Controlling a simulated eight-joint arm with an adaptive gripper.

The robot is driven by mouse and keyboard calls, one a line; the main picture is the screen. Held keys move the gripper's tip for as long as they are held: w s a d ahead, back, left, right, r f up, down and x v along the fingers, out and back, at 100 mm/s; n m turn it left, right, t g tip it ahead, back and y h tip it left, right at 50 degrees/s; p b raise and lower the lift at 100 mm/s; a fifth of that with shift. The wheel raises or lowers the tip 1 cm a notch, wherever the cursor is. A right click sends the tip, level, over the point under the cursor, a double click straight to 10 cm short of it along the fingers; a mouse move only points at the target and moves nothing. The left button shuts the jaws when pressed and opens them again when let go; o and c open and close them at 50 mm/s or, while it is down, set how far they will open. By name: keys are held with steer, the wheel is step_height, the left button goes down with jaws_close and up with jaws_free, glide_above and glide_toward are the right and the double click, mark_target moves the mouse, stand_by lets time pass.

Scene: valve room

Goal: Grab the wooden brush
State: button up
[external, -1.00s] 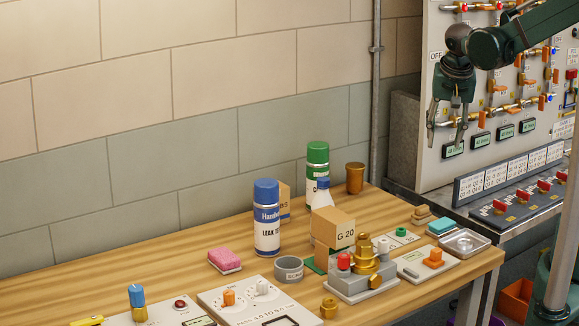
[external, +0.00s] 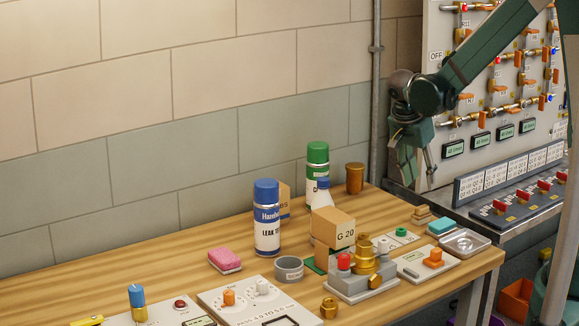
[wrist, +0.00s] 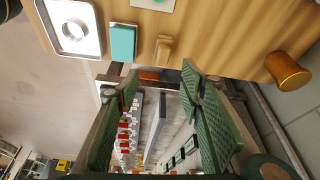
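The wooden brush (external: 423,214) is a small tan block with a raised grip near the back right edge of the table. In the wrist view the brush (wrist: 164,48) shows at the table edge, just beyond the fingertips. My gripper (external: 418,172) is above and slightly behind the brush, pointing down, and apart from it. In the wrist view my gripper (wrist: 160,82) has its two green fingers spread wide, with nothing held between them.
A teal sponge (external: 440,227) and a metal dish (external: 465,242) lie right of the brush. A brass cup (external: 355,178) stands to the left at the back. A grey valve panel (external: 480,145) and its console with red switches (external: 520,205) are behind and to the right.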

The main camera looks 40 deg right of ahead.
mark_target(422, 207)
steer(key=shift+m+g+h, duration=0.3)
steer(key=shift+m, duration=0.6)
steer(key=shift+w+a+f+b, duration=0.1)
steer(key=shift+w+f+b, duration=0.15)
steer(key=shift+f, duration=0.75)
steer(key=shift+w+f+b, duration=0.1)
steer(key=shift+w+f, duration=0.25)
steer(key=shift+f, duration=0.6)
steer(key=shift+f, duration=0.1)
steer(key=shift+x, duration=1.15)
steer(key=shift+f, duration=0.1)
steer(key=shift+b+x, duration=0.35)
steer(key=shift+x, duration=2.2)
steer(key=shift+s, duration=0.1)
steer(key=c, duration=1)
